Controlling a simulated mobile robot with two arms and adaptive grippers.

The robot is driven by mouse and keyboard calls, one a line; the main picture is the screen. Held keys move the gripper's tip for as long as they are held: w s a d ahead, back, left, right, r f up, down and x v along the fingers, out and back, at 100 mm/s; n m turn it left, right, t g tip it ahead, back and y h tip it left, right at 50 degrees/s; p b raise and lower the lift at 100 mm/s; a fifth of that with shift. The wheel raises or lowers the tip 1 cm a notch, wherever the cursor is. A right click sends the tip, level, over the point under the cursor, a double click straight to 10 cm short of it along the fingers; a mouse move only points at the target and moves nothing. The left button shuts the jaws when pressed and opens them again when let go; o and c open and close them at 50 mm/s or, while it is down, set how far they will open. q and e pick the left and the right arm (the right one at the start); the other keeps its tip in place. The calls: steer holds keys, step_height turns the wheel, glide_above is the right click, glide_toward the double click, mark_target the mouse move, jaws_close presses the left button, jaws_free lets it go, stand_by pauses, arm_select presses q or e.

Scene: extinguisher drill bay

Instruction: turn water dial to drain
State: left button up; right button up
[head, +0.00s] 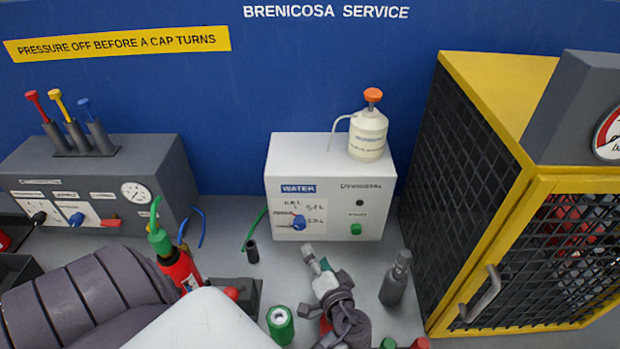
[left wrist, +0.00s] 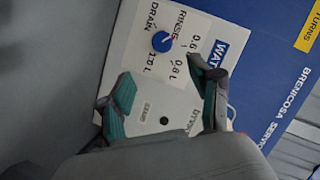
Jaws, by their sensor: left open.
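The blue water dial (head: 299,223) sits on a white label on the front of the white water unit (head: 372,175). My left gripper (head: 328,272) is open and empty, in front of and below the unit. In the left wrist view its teal-padded fingers (left wrist: 162,100) are apart, with the dial beyond their tips, not touched. My right gripper is not in view.
A cream bottle (head: 368,135) with an orange cap stands on the unit. A green button (head: 356,229) is right of the dial. A red extinguisher (head: 180,268), a green cylinder (head: 281,324) and a grey cylinder (head: 395,284) stand nearby. A yellow-framed cage (head: 480,200) borders the right.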

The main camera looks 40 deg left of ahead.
mark_target(300, 227)
arm_select(q)
steer(key=b+x, duration=0.1)
steer(key=x, duration=1.1)
steer(key=shift+s+a, duration=0.15)
steer(key=shift+a, duration=0.5)
steer(key=shift+w, duration=0.2)
steer(key=c, duration=1.1)
steer(key=shift+f, duration=0.1)
steer(key=shift+c, duration=0.2)
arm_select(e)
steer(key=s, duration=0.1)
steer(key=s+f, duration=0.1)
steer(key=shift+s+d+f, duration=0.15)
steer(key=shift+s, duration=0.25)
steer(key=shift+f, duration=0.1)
